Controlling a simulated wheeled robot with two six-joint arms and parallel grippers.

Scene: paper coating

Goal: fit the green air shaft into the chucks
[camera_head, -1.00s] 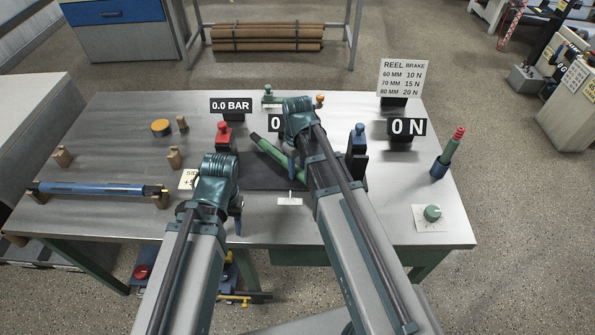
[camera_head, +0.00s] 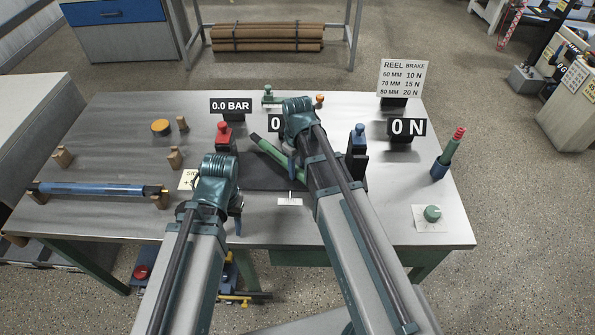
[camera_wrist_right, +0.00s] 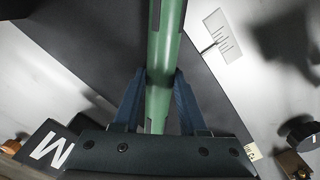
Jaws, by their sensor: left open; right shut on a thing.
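The green air shaft (camera_head: 269,151) lies slanted over the dark mat, its dark end toward the upper left and the rest hidden behind my right arm. My right gripper (camera_head: 292,168) is shut on the shaft; the right wrist view shows the green shaft (camera_wrist_right: 165,60) between its two blue fingers (camera_wrist_right: 155,105). The red chuck (camera_head: 224,136) stands left of the shaft and the blue chuck (camera_head: 357,142) stands right of it. The shaft appears apart from both chucks. My left gripper (camera_head: 238,218) is open and empty in front of the red chuck, low near the table's front.
A blue shaft (camera_head: 100,189) rests on wooden supports at the left. A green and red cylinder in a blue holder (camera_head: 439,168) and a green knob (camera_head: 432,213) are at the right. Signs reading 0.0 BAR (camera_head: 231,105) and 0 N (camera_head: 407,127) stand behind.

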